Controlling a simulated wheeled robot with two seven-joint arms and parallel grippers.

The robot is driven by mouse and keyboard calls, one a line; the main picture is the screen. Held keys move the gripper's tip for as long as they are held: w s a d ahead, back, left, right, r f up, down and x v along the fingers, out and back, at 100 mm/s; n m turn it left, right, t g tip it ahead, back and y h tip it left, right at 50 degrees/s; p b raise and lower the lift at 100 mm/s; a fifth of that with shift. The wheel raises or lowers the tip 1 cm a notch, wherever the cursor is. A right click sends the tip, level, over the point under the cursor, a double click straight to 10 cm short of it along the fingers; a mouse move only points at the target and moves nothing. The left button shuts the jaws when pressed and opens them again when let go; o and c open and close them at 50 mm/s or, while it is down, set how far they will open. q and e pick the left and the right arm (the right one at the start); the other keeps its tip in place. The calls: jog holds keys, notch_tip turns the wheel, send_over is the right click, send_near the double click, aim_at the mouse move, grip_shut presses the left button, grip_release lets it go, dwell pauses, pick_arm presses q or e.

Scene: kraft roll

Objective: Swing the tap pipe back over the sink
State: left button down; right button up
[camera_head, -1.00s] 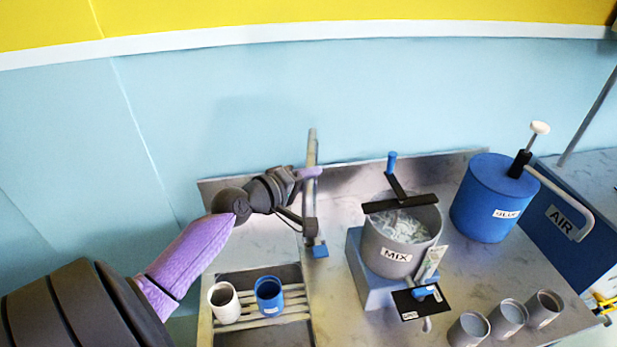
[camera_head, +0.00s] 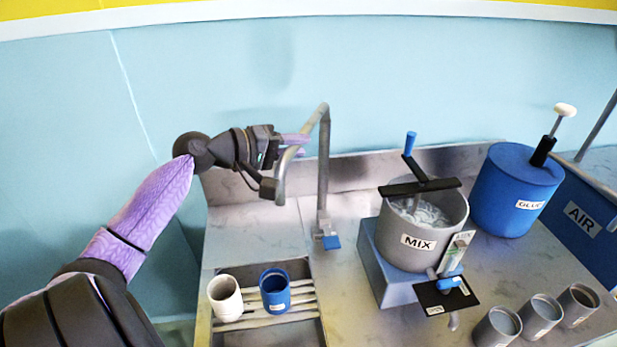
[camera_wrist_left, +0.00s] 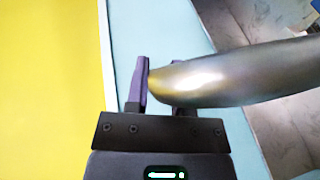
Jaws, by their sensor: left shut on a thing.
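The grey tap pipe (camera_head: 323,160) rises from the counter behind the sink, bends over at the top and comes down on the left. My left gripper (camera_head: 290,146) is shut on the downturned spout part of the pipe. The left wrist view shows the metal pipe (camera_wrist_left: 235,75) running between the purple fingers (camera_wrist_left: 158,85). The pipe's free end hangs over the counter's back left area, behind the sink. The sink (camera_head: 300,333) is at the front left of the counter, with slats across it. My right gripper is not in view.
A white cup (camera_head: 225,298) and a blue cup (camera_head: 274,291) stand on the sink's slats. A blue tap handle (camera_head: 332,242) is at the pipe's foot. The MIX pot (camera_head: 425,235), GLUE can (camera_head: 515,190) and several grey cups (camera_head: 541,315) stand to the right.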

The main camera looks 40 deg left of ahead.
pick_arm(q)
jog(key=a+m+h+b, duration=0.1)
jog(key=s+a+m+g+h+b, duration=0.1)
jog(key=shift+a+h, duration=0.25)
jog(key=shift+h, duration=0.05)
jog(key=c, duration=0.8)
grip_release()
jog(key=shift+a, duration=0.1)
jog(key=o, duration=0.3)
jog(key=shift+a, duration=0.1)
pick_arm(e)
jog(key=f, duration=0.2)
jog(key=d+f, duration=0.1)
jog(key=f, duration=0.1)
